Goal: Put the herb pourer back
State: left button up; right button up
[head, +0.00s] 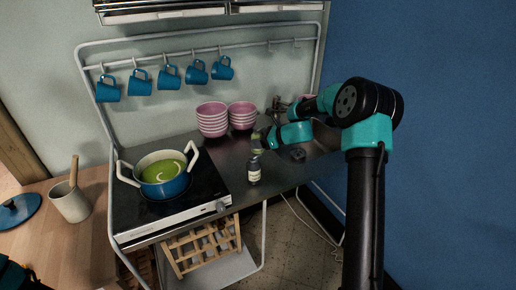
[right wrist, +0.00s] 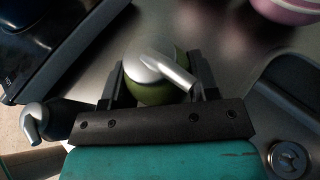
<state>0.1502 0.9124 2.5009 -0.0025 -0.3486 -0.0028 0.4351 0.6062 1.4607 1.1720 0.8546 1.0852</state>
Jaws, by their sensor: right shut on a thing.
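My right gripper (head: 265,139) is shut on a green pourer (head: 257,142) over the steel counter, to the right of the stove. In the right wrist view the green pourer (right wrist: 150,92) with its silver spout sits between the two fingers of the gripper (right wrist: 156,75). I cannot tell whether its base touches the counter. A dark bottle (head: 253,170) with a pale label stands on the counter just in front of it. The dark bottle's silver spout also shows at the left in the right wrist view (right wrist: 38,122). My left gripper is not in view.
A blue pot (head: 165,187) of green soup stands on the stove (head: 205,190). Pink bowls (head: 212,122) are stacked behind the gripper. Blue mugs (head: 168,76) hang from a rail above. A sink drain (right wrist: 289,160) shows at lower right in the right wrist view.

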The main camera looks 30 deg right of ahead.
jog(key=shift+f, duration=1.85)
jog(key=shift+f, duration=0.15)
jog(key=o, duration=1)
jog(key=shift+c, duration=0.2)
jog(key=shift+r, duration=0.2)
jog(key=v, duration=1.2)
